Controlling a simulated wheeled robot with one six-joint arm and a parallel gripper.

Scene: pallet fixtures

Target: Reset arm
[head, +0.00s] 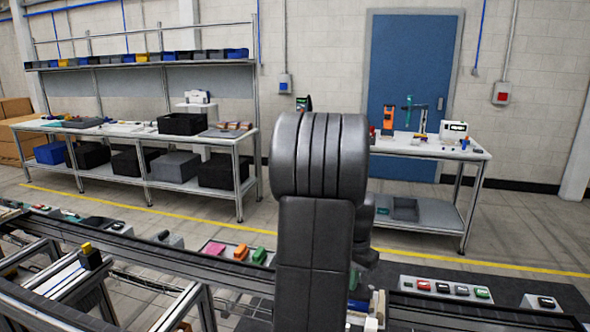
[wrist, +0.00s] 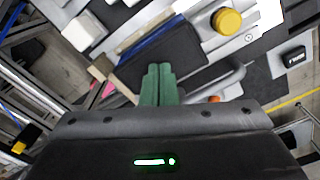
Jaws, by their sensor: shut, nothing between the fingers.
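My gripper (wrist: 158,72) shows in the wrist view as two green fingers pressed together, with nothing between them. It points at a fixture area with a dark block (wrist: 160,55), a blue strip (wrist: 153,36) and a round yellow part (wrist: 227,21). I cannot tell the height of the fingers above these. In the head view my arm stands upright in the middle and hides part of the conveyor; the gripper itself is not visible there.
A conveyor rail (head: 190,262) crosses the foreground. Fixtures with coloured parts, including an orange one (head: 241,252) and a green one (head: 259,255), sit beyond it. A long workbench (head: 125,131) stands back left and a smaller table (head: 425,149) back right. The floor between is clear.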

